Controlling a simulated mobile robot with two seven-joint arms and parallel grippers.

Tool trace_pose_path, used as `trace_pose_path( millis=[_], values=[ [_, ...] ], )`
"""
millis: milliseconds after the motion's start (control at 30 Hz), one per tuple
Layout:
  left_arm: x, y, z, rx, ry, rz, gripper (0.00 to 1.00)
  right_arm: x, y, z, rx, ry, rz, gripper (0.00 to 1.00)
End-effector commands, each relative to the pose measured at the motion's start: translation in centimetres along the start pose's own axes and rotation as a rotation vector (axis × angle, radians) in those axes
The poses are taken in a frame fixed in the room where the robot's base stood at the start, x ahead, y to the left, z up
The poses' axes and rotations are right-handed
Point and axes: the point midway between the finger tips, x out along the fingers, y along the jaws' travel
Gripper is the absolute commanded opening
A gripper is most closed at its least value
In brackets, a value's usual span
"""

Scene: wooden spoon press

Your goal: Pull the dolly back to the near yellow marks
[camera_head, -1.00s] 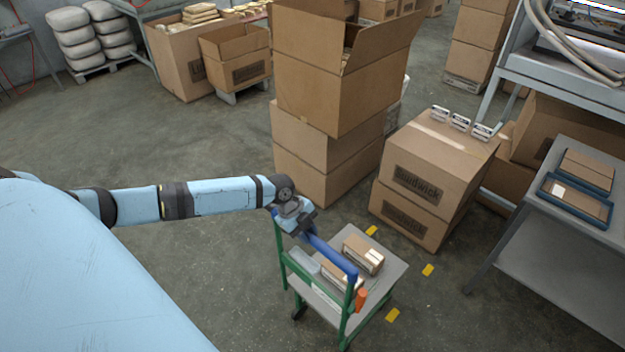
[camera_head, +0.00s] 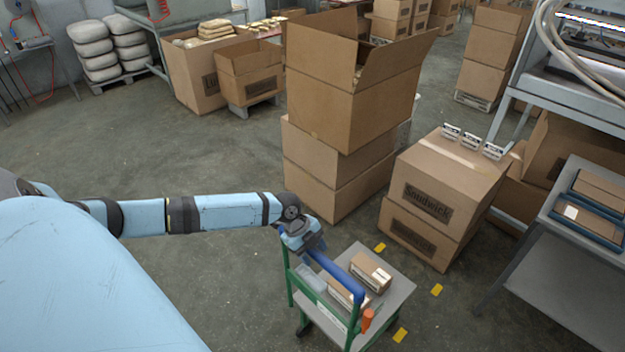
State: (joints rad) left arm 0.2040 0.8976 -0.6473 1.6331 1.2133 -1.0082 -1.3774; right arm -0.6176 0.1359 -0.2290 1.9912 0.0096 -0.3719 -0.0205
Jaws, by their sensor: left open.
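The dolly (camera_head: 396,297) is a small cart with a grey deck, a green frame and a blue handle bar (camera_head: 343,278). It stands at the bottom centre. Yellow floor marks (camera_head: 436,290) lie just beyond and to the right of its deck; another is at its far corner (camera_head: 380,247) and one at its right side (camera_head: 399,335). My left gripper (camera_head: 314,247) is open at the far left end of the handle bar. Its fingers are mostly hidden, so I cannot tell whether they touch the bar. My right gripper is out of view.
Small boxes (camera_head: 371,271) ride on the dolly. Stacked cartons (camera_head: 325,180) stand behind it, and labelled cartons (camera_head: 440,195) stand behind right. A grey table (camera_head: 570,262) with blue trays is at the right. The floor (camera_head: 200,270) to the left is clear.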

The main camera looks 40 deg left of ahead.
Motion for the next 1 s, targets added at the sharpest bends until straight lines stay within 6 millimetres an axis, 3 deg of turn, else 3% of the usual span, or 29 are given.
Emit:
trace_pose_path(
  millis=[167,600,800,1000],
  values=[
    [-2.1,0.0,0.2,0.002,-0.004,-0.003,0.51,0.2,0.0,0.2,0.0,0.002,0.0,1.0],
    [-11.5,0.2,0.1,0.002,-0.004,0.0,0.51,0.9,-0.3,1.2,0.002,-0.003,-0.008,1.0],
    [-13.4,0.2,0.0,0.0,-0.001,0.0,0.51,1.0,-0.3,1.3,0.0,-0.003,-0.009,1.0],
    [-13.8,0.2,0.0,-0.001,0.0,0.0,0.51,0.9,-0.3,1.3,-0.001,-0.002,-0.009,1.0]
  ],
)
